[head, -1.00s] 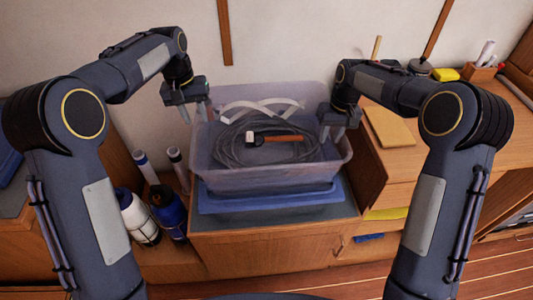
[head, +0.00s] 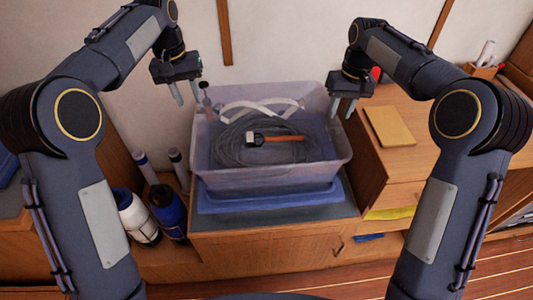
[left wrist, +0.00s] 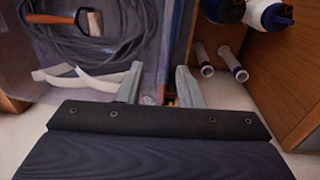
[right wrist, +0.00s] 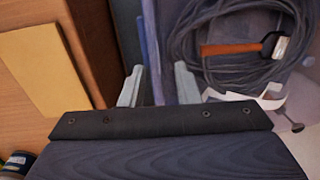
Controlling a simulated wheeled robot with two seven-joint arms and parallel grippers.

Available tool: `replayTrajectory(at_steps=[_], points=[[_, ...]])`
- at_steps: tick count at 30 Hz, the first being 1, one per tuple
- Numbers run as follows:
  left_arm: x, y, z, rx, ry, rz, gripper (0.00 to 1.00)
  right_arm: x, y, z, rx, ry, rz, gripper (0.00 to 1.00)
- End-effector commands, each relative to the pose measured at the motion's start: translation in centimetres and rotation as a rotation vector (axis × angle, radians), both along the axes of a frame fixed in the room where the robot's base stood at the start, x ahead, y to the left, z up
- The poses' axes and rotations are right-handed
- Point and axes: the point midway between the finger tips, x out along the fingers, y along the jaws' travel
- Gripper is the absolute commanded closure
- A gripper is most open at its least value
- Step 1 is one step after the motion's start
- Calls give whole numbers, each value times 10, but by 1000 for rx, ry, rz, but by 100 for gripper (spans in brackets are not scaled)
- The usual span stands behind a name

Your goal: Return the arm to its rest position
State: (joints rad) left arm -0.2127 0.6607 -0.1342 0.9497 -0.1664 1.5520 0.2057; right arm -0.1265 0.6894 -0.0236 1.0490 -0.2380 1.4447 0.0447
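My left gripper (head: 186,92) hangs fingers-down above the left rear of the clear bin, open and empty. Its spread fingers also show in the left wrist view (left wrist: 157,85). My right gripper (head: 345,106) hangs above the bin's right edge, open and empty; its spread fingers show in the right wrist view (right wrist: 158,84). The clear bin (head: 330,172) holds a coiled grey line (head: 228,150), white strap-like strips (head: 240,106) and an orange-handled tool (head: 283,138) with a pale head. Neither gripper touches these.
The bin stands on a blue lid or tray (head: 272,203) on a wooden cabinet. White and blue bottles (head: 134,217) stand at left. A tan board (head: 390,127) lies on the right counter. The wall is close behind the bin.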

Motion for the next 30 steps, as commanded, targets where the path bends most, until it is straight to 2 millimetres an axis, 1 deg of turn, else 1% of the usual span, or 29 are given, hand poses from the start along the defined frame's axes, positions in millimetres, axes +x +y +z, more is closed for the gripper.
replayTrajectory(at_steps=[1, 3, 7, 23, 26, 29, 30], points=[[0, 0, 0, 0, 0, 0, 67, 1, -1, 8, 0, -3, 0, 71], [0, 0, 0, 0, 0, 0, 67, 1, -1, 16, 0, -2, 0, 71], [0, 0, 0, 0, 0, 0, 67, 0, -2, 23, 0, -1, 0, 71], [-1, 1, 1, -1, -1, 0, 67, -1, -3, 25, 0, -2, 0, 71], [-10, 7, 8, -17, -15, 4, 67, -10, -8, 34, 12, -17, -8, 71], [-35, 21, 24, -52, -47, 10, 67, -35, -20, 53, 41, -52, -26, 71], [-50, 27, 30, -72, -66, 14, 67, -50, -26, 62, 57, -72, -35, 71]])
